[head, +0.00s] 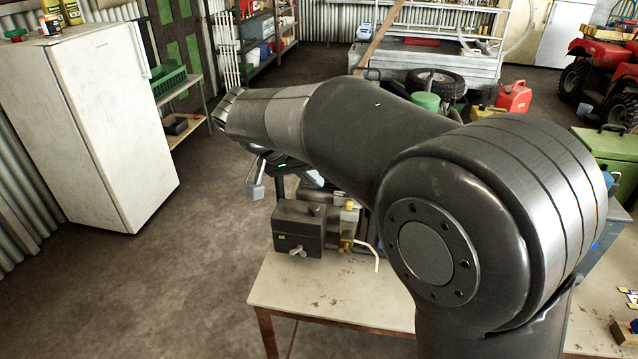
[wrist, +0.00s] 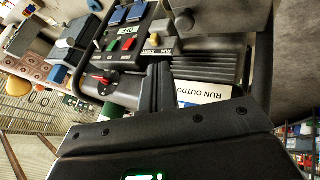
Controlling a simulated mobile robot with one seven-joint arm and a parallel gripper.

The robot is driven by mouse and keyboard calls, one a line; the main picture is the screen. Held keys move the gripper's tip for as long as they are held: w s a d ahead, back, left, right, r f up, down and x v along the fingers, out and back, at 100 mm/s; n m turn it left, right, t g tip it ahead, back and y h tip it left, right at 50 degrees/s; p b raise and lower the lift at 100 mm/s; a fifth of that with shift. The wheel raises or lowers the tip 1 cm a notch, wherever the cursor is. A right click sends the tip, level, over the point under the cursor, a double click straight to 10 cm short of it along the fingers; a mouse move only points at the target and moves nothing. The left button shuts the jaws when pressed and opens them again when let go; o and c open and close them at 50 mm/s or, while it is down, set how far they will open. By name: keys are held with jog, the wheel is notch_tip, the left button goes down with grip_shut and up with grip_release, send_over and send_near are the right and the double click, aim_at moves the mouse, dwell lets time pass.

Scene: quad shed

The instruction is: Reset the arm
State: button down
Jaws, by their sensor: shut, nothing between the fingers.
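My arm reaches across the head view from the lower right to the upper left, above a worktable (head: 325,293). Beyond the fingers is a generator (wrist: 205,67) with a control panel, green and red switches, blue sockets and a label reading "RUN OUTDOORS". I cannot tell whether the fingers touch it.
A dark grey box-shaped machine (head: 298,228) stands on the worktable under my arm. A white fridge (head: 95,130) is at left. A trailer (head: 440,62), red fuel can (head: 514,97), red quad (head: 605,75) and green box (head: 606,155) stand behind. Bare floor lies between fridge and table.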

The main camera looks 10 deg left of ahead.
jog(key=s+d+r+g+y, duration=0.1)
jog(key=s+d+r+y, duration=0.15)
jog(key=d, duration=0.85)
jog(key=s+d+f+t+y, duration=0.1)
jog(key=s+d+f, duration=0.1)
jog(key=s+d, duration=0.6)
jog(key=s+d+f+n+t+y, duration=0.1)
jog(key=s+d+f+y, duration=0.1)
jog(key=s+d, duration=0.7)
jog(key=shift+s+f, duration=0.45)
jog(key=shift+s, duration=0.75)
